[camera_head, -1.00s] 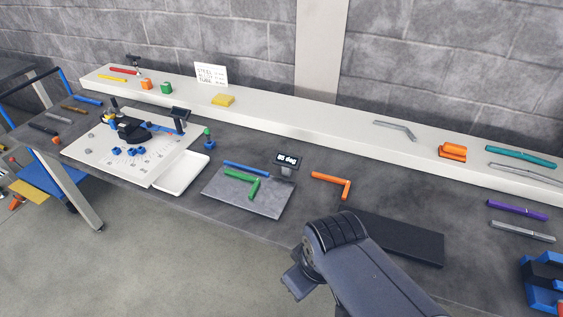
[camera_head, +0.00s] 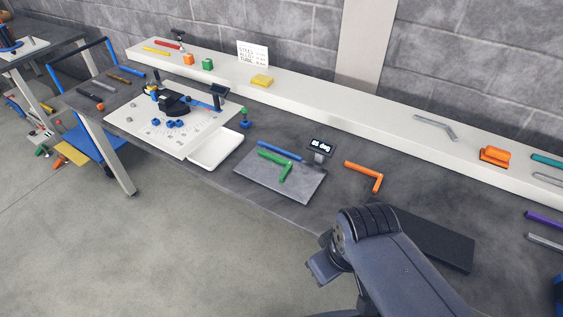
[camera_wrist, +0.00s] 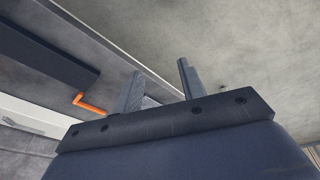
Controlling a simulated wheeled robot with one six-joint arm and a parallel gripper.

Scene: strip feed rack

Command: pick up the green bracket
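The green bracket (camera_head: 276,160) is an L-shaped piece lying on a grey plate (camera_head: 262,183) near the middle of the bench in the head view. A blue rod (camera_head: 280,150) lies just behind it. My gripper (camera_wrist: 158,82) shows in the wrist view with its two fingers apart and nothing between them. In the head view my arm's end is in front of the bench, to the right of the bracket and clear of it; the fingers are not visible there. The green bracket is not clearly visible in the wrist view.
An orange bracket (camera_head: 365,174) lies right of the plate, also in the wrist view (camera_wrist: 89,105). A small angle display (camera_head: 320,147) stands behind the plate. A dark pad (camera_head: 440,250) lies near my arm. A white tray (camera_head: 216,150) and white board (camera_head: 200,127) are left. A raised shelf (camera_head: 340,113) runs behind.

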